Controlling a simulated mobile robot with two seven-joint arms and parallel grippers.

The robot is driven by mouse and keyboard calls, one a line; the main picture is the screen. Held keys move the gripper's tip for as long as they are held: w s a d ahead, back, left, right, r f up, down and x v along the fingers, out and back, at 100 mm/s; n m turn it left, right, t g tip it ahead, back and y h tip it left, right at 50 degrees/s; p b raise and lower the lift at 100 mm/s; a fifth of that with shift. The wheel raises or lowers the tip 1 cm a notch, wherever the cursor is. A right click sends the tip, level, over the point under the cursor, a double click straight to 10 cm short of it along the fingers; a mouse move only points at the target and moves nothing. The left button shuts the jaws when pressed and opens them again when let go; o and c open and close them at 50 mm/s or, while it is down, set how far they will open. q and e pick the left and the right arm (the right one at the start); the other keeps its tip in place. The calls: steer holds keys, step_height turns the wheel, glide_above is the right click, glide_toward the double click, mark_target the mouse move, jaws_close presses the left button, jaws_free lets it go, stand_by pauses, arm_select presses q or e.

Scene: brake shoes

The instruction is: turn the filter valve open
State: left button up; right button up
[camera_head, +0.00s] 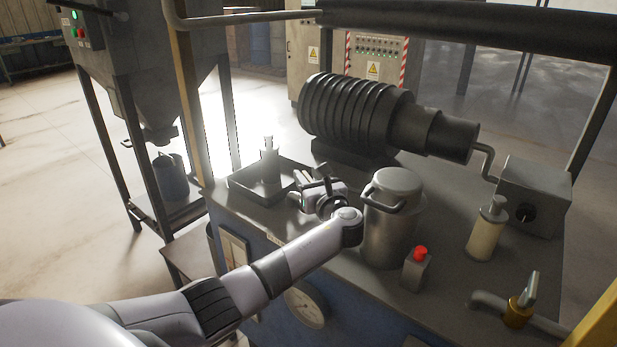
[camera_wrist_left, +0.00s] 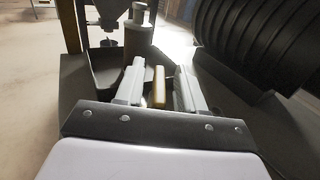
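My left gripper (camera_head: 306,190) reaches over the bench between the tray and the metal canister. In the left wrist view its two pale fingers (camera_wrist_left: 159,88) are apart. A narrow yellow-brown bar (camera_wrist_left: 158,90) shows between them, with gaps on both sides; I cannot tell what it belongs to. A brass valve (camera_head: 517,312) with an upright grey lever sits on a pipe at the lower right of the head view, well away from this gripper. No label shows whether it is the filter valve. My right gripper is not in view.
The lidded metal canister (camera_head: 388,235) stands right beside my left wrist. A dark tray (camera_head: 245,188) lies left; a ribbed black cylinder (camera_head: 350,108) lies behind.

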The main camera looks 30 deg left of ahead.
arm_select(q)
steer(key=v, duration=0.7)
steer(key=shift+a, duration=0.1)
